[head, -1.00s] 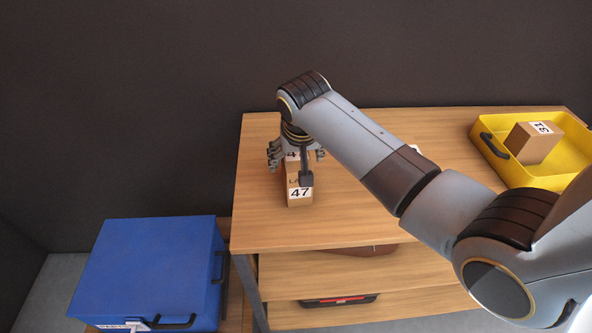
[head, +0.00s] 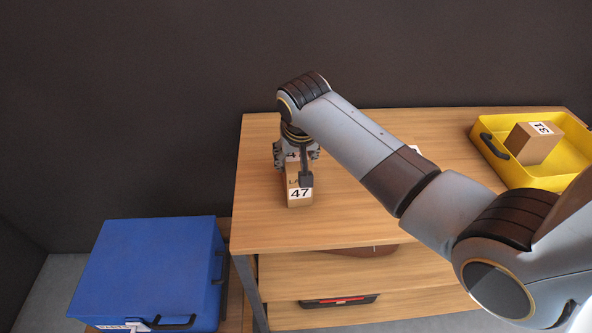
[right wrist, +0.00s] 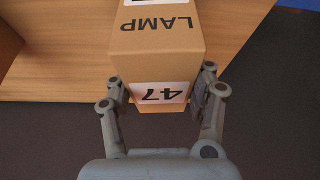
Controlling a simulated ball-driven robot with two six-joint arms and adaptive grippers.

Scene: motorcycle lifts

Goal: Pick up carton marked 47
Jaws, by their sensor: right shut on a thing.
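The carton marked 47 (head: 299,200) is a small brown box standing on the wooden table top (head: 365,225), near its left side. Its white 47 label faces the head camera. My right gripper (head: 299,165) is above it and shut on it. In the right wrist view the carton (right wrist: 155,60) shows the word LAMP and an upside-down 47 label, with the fingers of my right gripper (right wrist: 160,97) against its two sides. The gripper partly hides the carton's upper part in the head view. My left gripper is not in view.
A yellow tray (head: 492,150) holding another carton (head: 532,143) stands at the table's right. A blue case (head: 150,265) stands lower at the left. Lower shelves (head: 340,270) hold a red-and-black item (head: 340,301). A dark wall is behind.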

